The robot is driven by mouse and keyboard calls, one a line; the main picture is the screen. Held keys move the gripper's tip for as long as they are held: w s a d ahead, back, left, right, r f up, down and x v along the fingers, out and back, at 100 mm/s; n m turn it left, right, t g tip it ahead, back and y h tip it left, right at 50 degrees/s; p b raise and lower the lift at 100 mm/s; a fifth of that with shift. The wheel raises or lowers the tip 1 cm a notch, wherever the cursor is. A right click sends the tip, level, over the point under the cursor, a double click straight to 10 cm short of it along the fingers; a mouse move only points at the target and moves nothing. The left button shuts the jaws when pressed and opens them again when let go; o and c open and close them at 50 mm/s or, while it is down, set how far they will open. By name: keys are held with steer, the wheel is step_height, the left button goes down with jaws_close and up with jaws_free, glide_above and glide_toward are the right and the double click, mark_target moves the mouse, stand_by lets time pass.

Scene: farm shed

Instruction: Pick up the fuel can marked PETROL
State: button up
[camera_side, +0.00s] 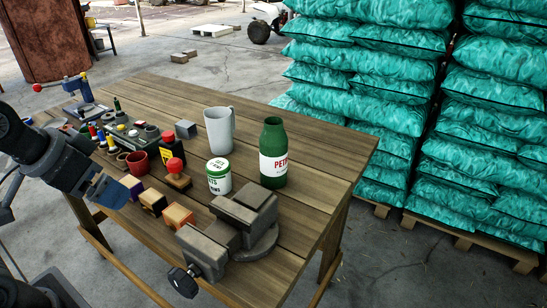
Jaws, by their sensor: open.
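The fuel can marked PETROL (273,143) is a dark green bottle with a narrower neck. It stands upright on the wooden table (325,150) near the right edge. Its white label shows red letters starting "PET", with the rest turned out of sight. My gripper (112,193) is at the left, over the table's left edge, pointing down and to the right. It is open, holds nothing that I can see, and is well apart from the can. Its fingers are small and partly hidden by its own body.
A white-green tin (219,177) and a grey mug (219,130) stand left of the can. A grey vise (240,220) stands in front. A red mug (138,163), blocks and small tools crowd the left side. Stacked teal sacks (360,80) rise behind. Bare tabletop lies right of the can.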

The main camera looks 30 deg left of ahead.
steer(key=w+d+r+n+t, duration=0.1)
steer(key=w+d+r+t, duration=0.4)
steer(key=w, duration=0.6)
steer(key=w+d+r+n+t+h, duration=0.1)
steer(key=w+d+r+n+t, duration=0.1)
steer(key=w+d+r, duration=0.6)
steer(key=w+d+r+n+t, duration=0.1)
steer(key=w+r+t, duration=0.3)
steer(key=w, duration=0.9)
steer(key=w+d+f+n+y, duration=0.1)
steer(key=w+f+n+y, duration=0.1)
steer(key=w, duration=0.1)
steer(key=n+g+y, duration=0.7)
steer(key=g+y, duration=0.4)
glide_toward(281, 158)
steer(key=x, duration=1.2)
steer(key=shift+a+f, duration=0.1)
steer(key=c, duration=1.1)
